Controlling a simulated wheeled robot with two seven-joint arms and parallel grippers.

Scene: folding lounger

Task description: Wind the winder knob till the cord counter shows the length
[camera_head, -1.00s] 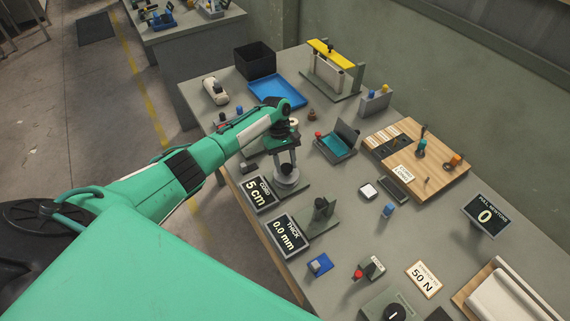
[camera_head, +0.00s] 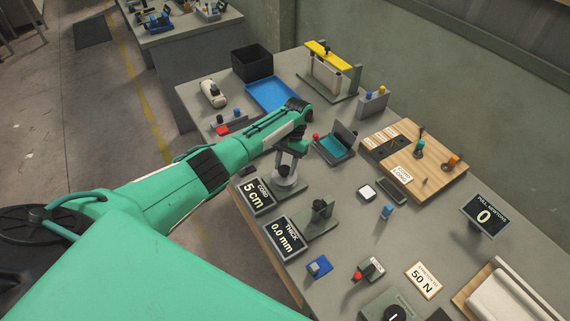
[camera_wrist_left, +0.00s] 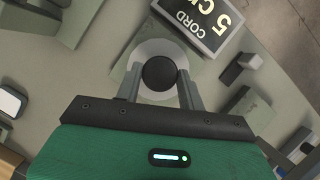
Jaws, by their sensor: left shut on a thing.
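The cord winder is a pale round disc (camera_wrist_left: 143,52) with a dark round knob (camera_wrist_left: 159,73) on a grey-green base. In the head view the winder disc (camera_head: 284,184) stands beside the cord counter (camera_head: 257,196), which reads 5 cm. The counter also shows in the left wrist view (camera_wrist_left: 200,22). My left gripper (camera_wrist_left: 160,78) comes down from above and is shut on the knob, one finger on each side. In the head view my left gripper (camera_head: 286,168) partly hides the knob. My right gripper is not in view.
A thickness display (camera_head: 286,238) reading 0.0 mm stands in front of the winder. A blue tray (camera_head: 272,95), a black bin (camera_head: 252,64), a teal-screened device (camera_head: 335,144) and a wooden board (camera_head: 437,180) lie farther back. A pull display (camera_head: 485,215) reads 0.

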